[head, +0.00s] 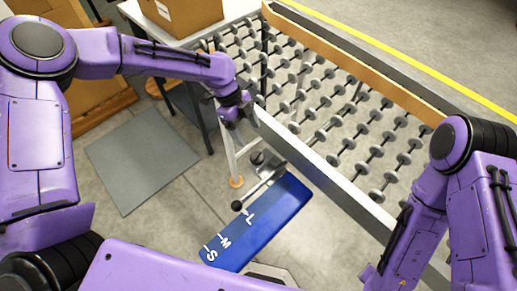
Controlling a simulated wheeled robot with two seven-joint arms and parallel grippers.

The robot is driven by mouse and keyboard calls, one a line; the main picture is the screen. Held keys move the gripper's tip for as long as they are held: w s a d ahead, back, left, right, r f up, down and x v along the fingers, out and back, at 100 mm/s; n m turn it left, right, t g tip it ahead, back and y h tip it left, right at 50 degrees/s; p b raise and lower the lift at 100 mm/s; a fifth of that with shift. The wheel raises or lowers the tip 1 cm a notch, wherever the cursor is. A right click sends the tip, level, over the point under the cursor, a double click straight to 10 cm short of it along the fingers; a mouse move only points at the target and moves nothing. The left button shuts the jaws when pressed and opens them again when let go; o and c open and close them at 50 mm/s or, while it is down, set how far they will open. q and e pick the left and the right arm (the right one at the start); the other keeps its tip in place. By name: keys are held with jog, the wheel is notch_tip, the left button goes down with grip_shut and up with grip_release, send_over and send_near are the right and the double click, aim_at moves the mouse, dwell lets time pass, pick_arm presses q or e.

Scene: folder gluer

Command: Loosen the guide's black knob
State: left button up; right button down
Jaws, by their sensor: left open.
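A blue plate (262,226) marked S, M and L lies below the roller conveyor's near side. At its upper end is a grey metal bracket (268,168) with a black knob (257,158). A thin rod runs from there to a black ball end (237,206) near the L mark. My left gripper (240,118) is open, above and a little left of the black knob in the picture, apart from it and pointing down. Its fingers are small and partly hidden by the wrist. My right arm shows at the right, but its fingers are outside the frame.
The roller conveyor (345,186) has a metal near rail and a wooden far rail (350,62). A cardboard box (182,14) stands on a white table at the top left. A grey mat (140,160) lies on the floor at left. A light frame leg stands beside the bracket.

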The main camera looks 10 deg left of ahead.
aim_at(256, 155)
pick_arm(q)
jog(key=x, duration=0.3)
jog(key=p+x, duration=0.1)
jog(key=x, duration=0.2)
jog(key=p+x, duration=0.1)
jog(key=x, duration=0.2)
jog(key=shift+s+a, duration=0.15)
jog(key=shift+s, duration=0.2)
jog(key=shift+f, duration=0.1)
jog(key=shift+s, duration=0.35)
jog(key=shift+w, duration=0.1)
jog(key=c, duration=1)
pick_arm(e)
jog(key=r, duration=0.1)
jog(key=s+r, duration=0.1)
jog(key=shift+r, duration=0.4)
